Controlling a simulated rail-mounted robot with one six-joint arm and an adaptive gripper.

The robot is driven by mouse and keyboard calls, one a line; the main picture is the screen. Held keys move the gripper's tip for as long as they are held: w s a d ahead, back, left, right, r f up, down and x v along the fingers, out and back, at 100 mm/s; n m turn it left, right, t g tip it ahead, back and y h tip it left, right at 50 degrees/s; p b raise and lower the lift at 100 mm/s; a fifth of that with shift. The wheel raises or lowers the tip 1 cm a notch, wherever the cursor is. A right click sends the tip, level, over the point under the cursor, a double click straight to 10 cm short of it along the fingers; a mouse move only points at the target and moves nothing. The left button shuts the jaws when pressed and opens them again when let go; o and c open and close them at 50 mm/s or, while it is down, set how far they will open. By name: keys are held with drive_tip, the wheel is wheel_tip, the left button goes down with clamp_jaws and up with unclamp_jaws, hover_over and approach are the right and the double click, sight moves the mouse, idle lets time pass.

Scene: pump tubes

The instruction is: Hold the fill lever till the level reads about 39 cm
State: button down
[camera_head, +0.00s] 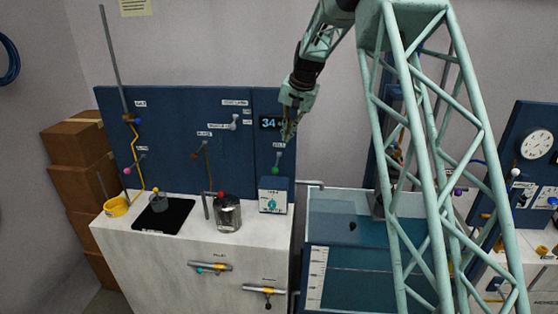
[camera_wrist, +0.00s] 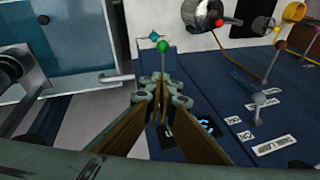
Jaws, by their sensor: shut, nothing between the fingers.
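A lever with a green knob (camera_head: 275,170) stands on the blue panel, above a small box with a teal dial (camera_head: 272,203). Its label is too small to read. The display (camera_head: 267,123) shows 34, with its right end hidden behind my gripper. My gripper (camera_head: 288,137) is shut and empty, pointing down in front of the panel, above the green knob. In the wrist view the green knob (camera_wrist: 162,46) shows just beyond my closed fingertips (camera_wrist: 161,84); I cannot tell whether they touch. The water tank (camera_head: 345,205) has a white scale (camera_head: 316,277) at its front.
Other levers, one with a white knob (camera_head: 234,125), stand on the panel to the left. A metal pot (camera_head: 228,212) and a yellow ring-shaped cup (camera_head: 116,206) are on the white counter (camera_head: 180,240). My lattice arm link crosses in front of the tank.

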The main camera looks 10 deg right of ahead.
drive_tip(key=shift+f, duration=0.1)
drive_tip(key=p, duration=0.2)
approach(277, 162)
drive_tip(key=s+f, duration=0.1)
drive_tip(key=f, duration=0.1)
drive_tip(key=shift+s+a+f, duration=0.25)
drive_tip(key=shift+a+f, duration=0.05)
drive_tip(key=shift+f, duration=0.2)
drive_tip(key=shift+s+a+f, duration=0.25)
drive_tip(key=shift+f, duration=0.3)
drive_tip(key=shift+s+a+f, duration=0.25)
drive_tip(key=shift+a+f, duration=0.05)
drive_tip(key=shift+f, duration=0.2)
drive_tip(key=shift+d+f+b, duration=0.15)
drive_tip(key=shift+f+b, duration=0.05)
drive_tip(key=shift+b, duration=0.2)
drive_tip(key=shift+f, duration=0.1)
